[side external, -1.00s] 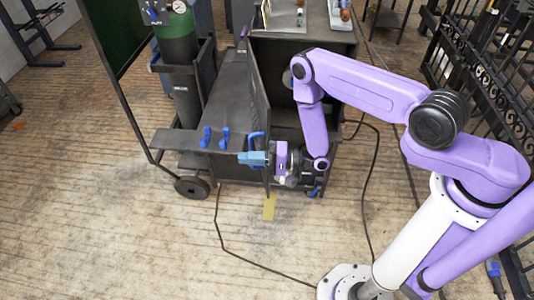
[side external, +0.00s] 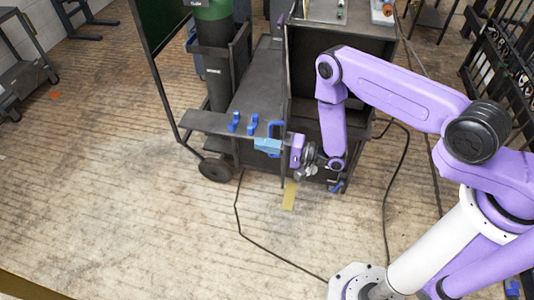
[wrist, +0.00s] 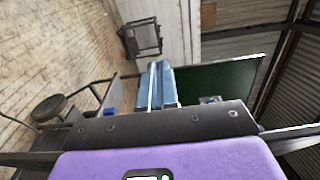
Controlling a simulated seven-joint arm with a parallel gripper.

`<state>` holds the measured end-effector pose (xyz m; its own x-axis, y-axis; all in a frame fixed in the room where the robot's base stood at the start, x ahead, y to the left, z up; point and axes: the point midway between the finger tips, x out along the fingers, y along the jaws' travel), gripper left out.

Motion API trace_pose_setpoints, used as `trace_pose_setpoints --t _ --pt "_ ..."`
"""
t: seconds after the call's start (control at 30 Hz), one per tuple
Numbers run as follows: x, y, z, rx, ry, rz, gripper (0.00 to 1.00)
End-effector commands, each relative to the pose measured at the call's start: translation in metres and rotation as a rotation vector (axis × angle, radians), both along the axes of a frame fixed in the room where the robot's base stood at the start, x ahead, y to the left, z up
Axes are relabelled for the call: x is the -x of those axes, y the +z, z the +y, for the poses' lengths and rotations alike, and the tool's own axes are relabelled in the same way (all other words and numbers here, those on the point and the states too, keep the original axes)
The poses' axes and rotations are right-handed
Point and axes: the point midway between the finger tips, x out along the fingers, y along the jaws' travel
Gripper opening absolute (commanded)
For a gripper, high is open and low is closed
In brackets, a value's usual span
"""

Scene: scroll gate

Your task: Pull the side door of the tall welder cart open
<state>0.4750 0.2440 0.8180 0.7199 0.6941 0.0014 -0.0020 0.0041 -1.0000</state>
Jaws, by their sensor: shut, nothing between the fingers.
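The tall welder cart (side external: 258,92) is dark grey and stands at the upper middle of the side external view. Its side door (side external: 288,85) shows nearly edge-on, standing out from the cart, with the dark inside visible to its right. A blue loop handle (side external: 278,126) is near the door's front edge. My gripper (side external: 258,145) is shut and empty, its light blue fingers pointing left, just below and in front of the handle. I cannot tell whether they touch it. In the wrist view my fingers (wrist: 157,72) are together; the handle cannot be made out there.
A green gas cylinder (side external: 214,60) stands on the cart's left, above a black wheel (side external: 215,170). Two blue hooks (side external: 242,123) sit on the cart's front ledge. Cables (side external: 242,230) cross the floor. A black iron gate (side external: 497,65) is at right. The floor at front left is clear.

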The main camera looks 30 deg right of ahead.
Motion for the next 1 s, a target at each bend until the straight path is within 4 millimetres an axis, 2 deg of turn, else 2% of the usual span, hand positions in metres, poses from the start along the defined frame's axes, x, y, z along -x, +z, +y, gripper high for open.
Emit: trace_pose_setpoints --t 0.03,0.17,0.33,0.57,1.0 --pt "-0.012 0.003 -0.017 -0.006 -0.059 -0.009 0.0" --pt "0.005 0.002 -0.008 -0.007 -0.049 -0.007 0.0" --pt "0.04 0.001 0.01 -0.003 -0.024 -0.002 0.0" --pt "0.067 0.0 0.025 -0.001 -0.008 -0.002 0.0" --pt "0.091 0.0 0.037 0.001 0.006 -0.001 0.0"
